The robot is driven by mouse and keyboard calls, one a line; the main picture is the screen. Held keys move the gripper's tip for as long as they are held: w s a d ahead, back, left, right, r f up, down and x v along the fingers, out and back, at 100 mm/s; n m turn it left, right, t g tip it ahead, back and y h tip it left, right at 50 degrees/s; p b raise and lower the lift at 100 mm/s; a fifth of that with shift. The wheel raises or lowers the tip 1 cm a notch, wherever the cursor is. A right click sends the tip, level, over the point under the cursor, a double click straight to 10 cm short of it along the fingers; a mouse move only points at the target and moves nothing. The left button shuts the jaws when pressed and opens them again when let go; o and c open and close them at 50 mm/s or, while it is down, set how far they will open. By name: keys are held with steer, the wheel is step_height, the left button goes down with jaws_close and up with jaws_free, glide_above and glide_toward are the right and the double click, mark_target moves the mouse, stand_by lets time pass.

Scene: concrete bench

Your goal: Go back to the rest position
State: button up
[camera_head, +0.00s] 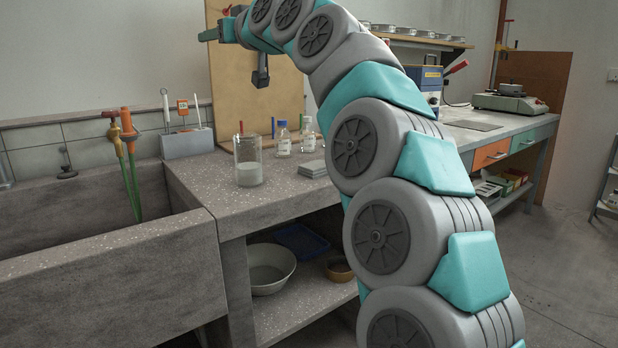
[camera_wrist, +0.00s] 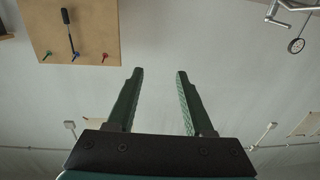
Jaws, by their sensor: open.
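My arm rises from the lower right and arches up and to the left over the bench in the head view. At its end my gripper (camera_wrist: 159,72) shows in the wrist view with two green fingers apart and nothing between them. Behind the fingers is a plain pale wall. In the head view a green end part of my arm reaches left near the top of the wooden board; the fingers are too small there to make out clearly.
The speckled concrete bench (camera_head: 215,185) holds a glass beaker (camera_head: 248,165), small bottles (camera_head: 283,140) and grey tiles (camera_head: 312,169). A sink (camera_head: 90,225) lies left. A wooden board (camera_head: 285,100) stands behind; it also shows in the wrist view (camera_wrist: 95,20). A metal bowl (camera_head: 268,270) sits below.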

steer(key=s+d+f+m+g+h, duration=0.15)
steer(key=s+d+f, duration=0.35)
steer(key=f, duration=0.6)
steer(key=s+d+f+g+h, duration=0.3)
steer(key=s+d+f, duration=0.15)
steer(key=f, duration=0.55)
steer(key=s+d+f+m+g+h, duration=0.1)
steer(key=s+d+f+g+h, duration=0.35)
steer(key=f, duration=0.65)
steer(key=s+d+f+m+g+h, duration=0.1)
steer(key=s+d+f+m+g, duration=0.1)
steer(key=s+d+f, duration=0.4)
steer(key=s+d+f+m+g+h, duration=0.1)
steer(key=s+d+f, duration=0.5)
steer(key=s, duration=1)
steer(key=s+d+f+m+g, duration=0.2)
steer(key=s+d+f, duration=0.4)
steer(key=s+f, duration=0.5)
steer(key=shift+s+m+g+h, duration=0.3)
steer(key=shift+m+g+h, duration=0.1)
steer(key=shift+g, duration=0.3)
